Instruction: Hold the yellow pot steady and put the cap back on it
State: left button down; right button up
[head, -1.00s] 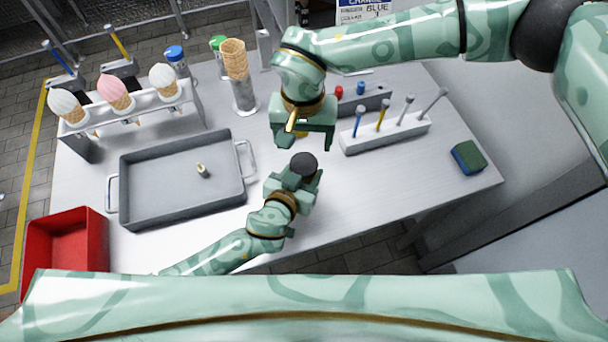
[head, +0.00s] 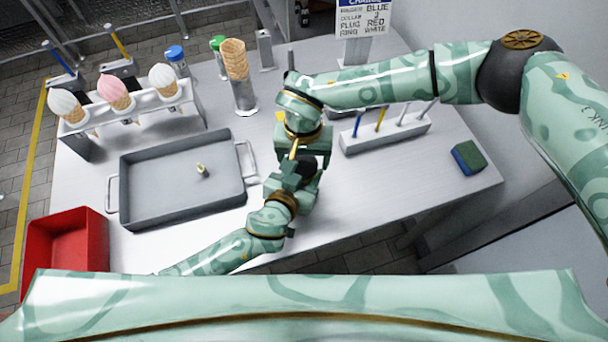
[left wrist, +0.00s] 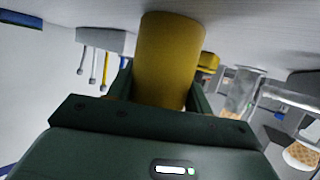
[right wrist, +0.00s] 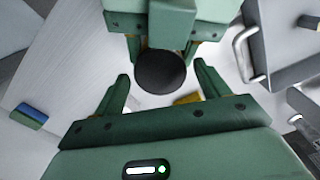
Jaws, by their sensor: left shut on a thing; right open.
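The yellow pot (left wrist: 168,60) is a plain cylinder held between the fingers of my left gripper (left wrist: 160,92). Its round dark top (right wrist: 160,72) faces up, uncovered, in the right wrist view; in the head view my right gripper (head: 300,158) partly hides it. My right gripper is open and empty above the pot, and the dark top shows between and beyond its fingertips (right wrist: 161,76). A yellow piece that looks like the cap (left wrist: 208,62) sits apart from the pot. It shows partly in the head view (head: 280,117) and the right wrist view (right wrist: 187,98).
A grey tray (head: 130,206) with a small piece in it lies left of my left gripper. A white rack of tools (head: 390,136) and a green-blue sponge (head: 468,157) are to the right. A cone stack (head: 234,60) stands behind. The front right table is clear.

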jog(key=shift+f, duration=0.1)
jog(key=c, duration=1)
jog(key=m, duration=1)
jog(key=shift+m, duration=0.3)
jog(key=m, duration=0.3)
jog(key=o, duration=1.1)
